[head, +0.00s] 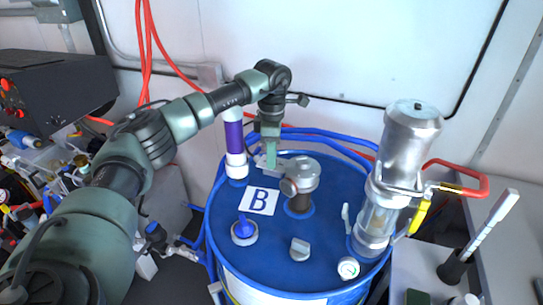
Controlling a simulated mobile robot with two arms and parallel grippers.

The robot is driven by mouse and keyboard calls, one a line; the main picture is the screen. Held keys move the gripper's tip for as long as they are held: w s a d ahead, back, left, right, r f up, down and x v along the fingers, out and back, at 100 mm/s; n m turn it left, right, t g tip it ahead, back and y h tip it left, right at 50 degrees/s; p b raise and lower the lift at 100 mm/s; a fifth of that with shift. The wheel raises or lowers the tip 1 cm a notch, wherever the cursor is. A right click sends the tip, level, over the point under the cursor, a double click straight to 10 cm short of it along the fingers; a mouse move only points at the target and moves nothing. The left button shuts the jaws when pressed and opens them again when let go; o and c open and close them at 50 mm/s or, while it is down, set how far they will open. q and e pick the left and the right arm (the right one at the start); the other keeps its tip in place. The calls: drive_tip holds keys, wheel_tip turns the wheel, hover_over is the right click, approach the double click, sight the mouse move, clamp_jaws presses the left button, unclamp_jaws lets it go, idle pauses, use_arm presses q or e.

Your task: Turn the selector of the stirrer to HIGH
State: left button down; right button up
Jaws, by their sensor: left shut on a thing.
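The stirrer (301,172) is a silver-grey motor head on a dark neck, standing on the lid of a blue drum (335,210). Its round face (289,187) points to the front left. My left gripper (269,165) reaches down from above at the stirrer's back left side. It is shut on a small grey part there, which looks like the stirrer's selector; the fingers hide most of it. I cannot read any HIGH mark or the selector's setting. My right gripper is not in view.
A white "B" label (260,201), a blue-topped cap (244,231) and a grey knob (300,249) are on the lid. A purple and white tube (234,140) stands at the back left.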

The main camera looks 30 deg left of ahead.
use_arm(q)
drive_tip(key=c, duration=1.2)
unclamp_jaws()
drive_tip(key=shift+w, duration=0.1)
drive_tip(key=shift+c, duration=0.2)
drive_tip(key=shift+r, duration=0.1)
drive_tip(key=shift+r, duration=0.25)
wheel_tip(320, 180, up, 6)
drive_tip(key=shift+d+r+b, duration=0.1)
drive_tip(key=shift+r+b, duration=0.1)
drive_tip(key=shift+b, duration=1.05)
drive_tip(key=shift+r, duration=0.4)
drive_tip(key=shift+f, duration=0.1)
